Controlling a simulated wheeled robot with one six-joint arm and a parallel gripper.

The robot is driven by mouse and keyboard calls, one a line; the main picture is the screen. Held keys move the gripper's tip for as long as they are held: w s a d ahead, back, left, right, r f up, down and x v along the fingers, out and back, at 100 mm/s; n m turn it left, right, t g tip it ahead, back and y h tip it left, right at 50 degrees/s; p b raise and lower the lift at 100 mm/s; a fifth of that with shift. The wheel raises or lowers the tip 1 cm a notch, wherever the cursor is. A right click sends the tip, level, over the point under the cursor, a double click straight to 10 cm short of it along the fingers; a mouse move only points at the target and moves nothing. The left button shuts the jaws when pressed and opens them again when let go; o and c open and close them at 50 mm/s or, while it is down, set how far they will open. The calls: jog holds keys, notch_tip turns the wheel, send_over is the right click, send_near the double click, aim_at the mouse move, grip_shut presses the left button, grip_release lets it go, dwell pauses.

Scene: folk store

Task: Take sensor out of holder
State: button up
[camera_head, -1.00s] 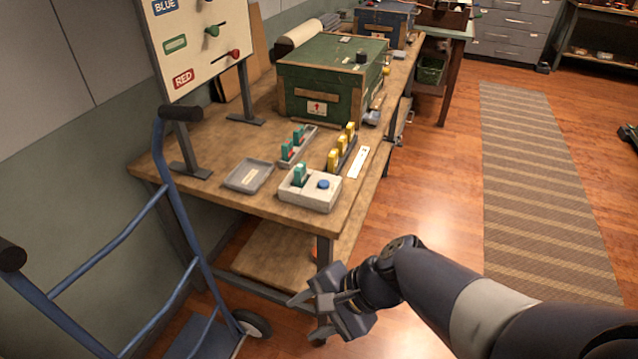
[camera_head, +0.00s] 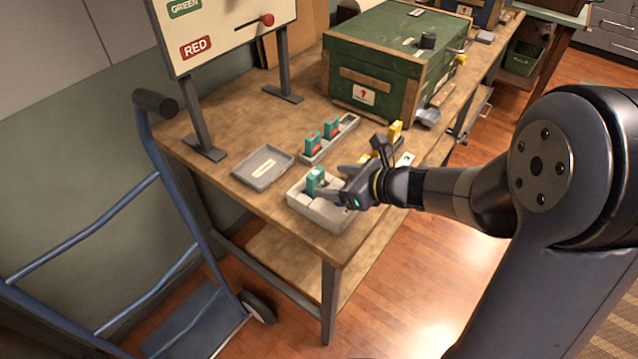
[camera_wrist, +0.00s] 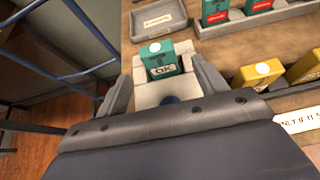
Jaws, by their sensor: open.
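The sensor (camera_head: 316,182) is a small green block standing upright in the pale holder (camera_head: 318,213) near the table's front corner. In the wrist view the sensor (camera_wrist: 162,60) shows a white dot on top and a label reading "OK". The holder (camera_wrist: 150,92) shows below and around it. My gripper (camera_head: 338,182) is open over the holder, its fingers pointing toward the sensor. In the wrist view the two fingers of my gripper (camera_wrist: 160,85) lie left and right of the sensor.
A shallow grey tray (camera_head: 262,184) lies left of the holder. A rack (camera_head: 345,130) with green blocks stands behind. Yellow blocks (camera_head: 394,132) stand right, partly hidden by my arm. A green chest (camera_head: 370,100) and a sign board (camera_head: 240,48) stand farther back.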

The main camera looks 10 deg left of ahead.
aim_at(319, 178)
jog(key=x, duration=0.6)
jog(key=shift+a, duration=0.35)
jog(key=shift+r, duration=0.1)
jog(key=c, duration=1.2)
